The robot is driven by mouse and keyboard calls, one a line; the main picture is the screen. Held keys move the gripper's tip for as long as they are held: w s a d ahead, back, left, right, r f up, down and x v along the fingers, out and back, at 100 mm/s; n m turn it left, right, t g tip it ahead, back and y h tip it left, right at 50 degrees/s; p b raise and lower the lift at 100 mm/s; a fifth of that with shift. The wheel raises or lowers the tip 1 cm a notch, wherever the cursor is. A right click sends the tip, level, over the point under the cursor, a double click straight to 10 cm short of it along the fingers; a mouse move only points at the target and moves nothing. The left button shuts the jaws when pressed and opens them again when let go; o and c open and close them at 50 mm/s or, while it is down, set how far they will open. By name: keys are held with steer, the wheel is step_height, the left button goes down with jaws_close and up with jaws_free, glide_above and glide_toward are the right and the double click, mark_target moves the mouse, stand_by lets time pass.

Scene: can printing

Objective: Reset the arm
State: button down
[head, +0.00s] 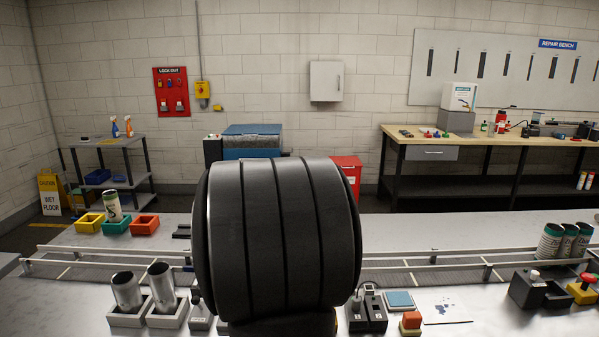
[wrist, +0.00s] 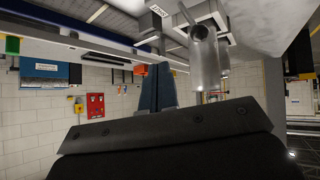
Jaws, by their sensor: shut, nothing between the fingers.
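In the head view a large black rounded part of my own arm (head: 280,235) fills the middle and hides what lies behind it; my gripper does not show there. In the wrist view, which looks upside down, the narrow bluish fingers of my gripper (wrist: 157,68) rise above a dark plate of my wrist. They are together, with nothing seen between them. A bare silver can (wrist: 203,48) shows beyond, to the right of the fingers in that picture, apart from them.
A printed can (head: 113,206) stands in a green bin (head: 117,227) between yellow and orange bins. More printed cans (head: 550,242) stand at right. A railed conveyor (head: 430,272) crosses the table.

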steer(key=w+a+f+m+g, duration=0.3)
steer(key=w+f+g, duration=0.2)
steer(key=g, duration=0.1)
steer(key=w+d+r, duration=0.2)
steer(key=w+d, duration=0.1)
steer(key=d, duration=0.2)
steer(key=shift+w+r, duration=0.25)
steer(key=shift+r, duration=0.1)
stand_by(2.1)
